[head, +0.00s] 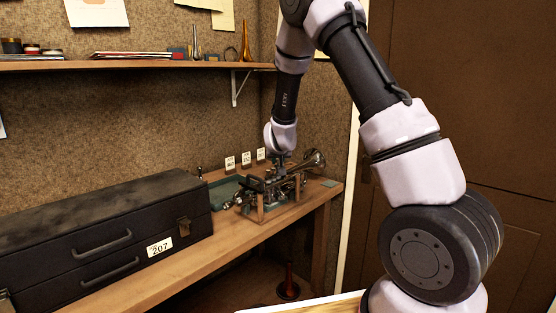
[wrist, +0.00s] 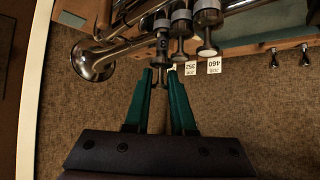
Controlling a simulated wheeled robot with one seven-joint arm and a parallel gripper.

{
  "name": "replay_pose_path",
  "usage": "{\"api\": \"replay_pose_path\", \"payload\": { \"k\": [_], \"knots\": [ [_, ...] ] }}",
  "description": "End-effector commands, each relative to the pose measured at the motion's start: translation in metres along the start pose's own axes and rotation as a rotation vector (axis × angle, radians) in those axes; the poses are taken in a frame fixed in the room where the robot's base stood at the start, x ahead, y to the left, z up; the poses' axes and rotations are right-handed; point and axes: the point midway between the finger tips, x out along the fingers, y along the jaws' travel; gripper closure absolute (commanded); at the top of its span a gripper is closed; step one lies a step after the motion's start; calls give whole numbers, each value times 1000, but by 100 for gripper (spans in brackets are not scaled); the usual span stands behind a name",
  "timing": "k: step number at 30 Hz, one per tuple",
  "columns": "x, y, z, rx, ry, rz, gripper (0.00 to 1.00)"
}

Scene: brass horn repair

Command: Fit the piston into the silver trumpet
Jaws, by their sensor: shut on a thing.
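The silver trumpet (head: 291,177) rests on a wooden stand on the bench, its bell to the right. In the wrist view its bell (wrist: 92,62) is at left, with several valve parts in a row near the top. My gripper (wrist: 160,74) has teal fingers and is over the valves, shut on the piston (wrist: 161,47) near its dark upper end. The piston is upright, in line with the valve row at the bell side. How deep it sits in the casing cannot be told. In the head view my gripper (head: 282,163) is small and the piston cannot be made out.
A black case (head: 105,225) labelled 207 fills the bench's left. Job cards (head: 246,158) stand against the wall. A shelf (head: 130,65) runs above. Two small dark knobbed parts (wrist: 290,55) show right in the wrist view.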

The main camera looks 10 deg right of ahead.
Motion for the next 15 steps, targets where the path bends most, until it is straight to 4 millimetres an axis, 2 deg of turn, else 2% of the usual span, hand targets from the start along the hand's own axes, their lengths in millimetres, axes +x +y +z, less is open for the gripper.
{"api": "replay_pose_path", "payload": {
  "k": [15],
  "knots": [
    [8, 0, 10, 1, 0, 0, 100]
  ]
}}
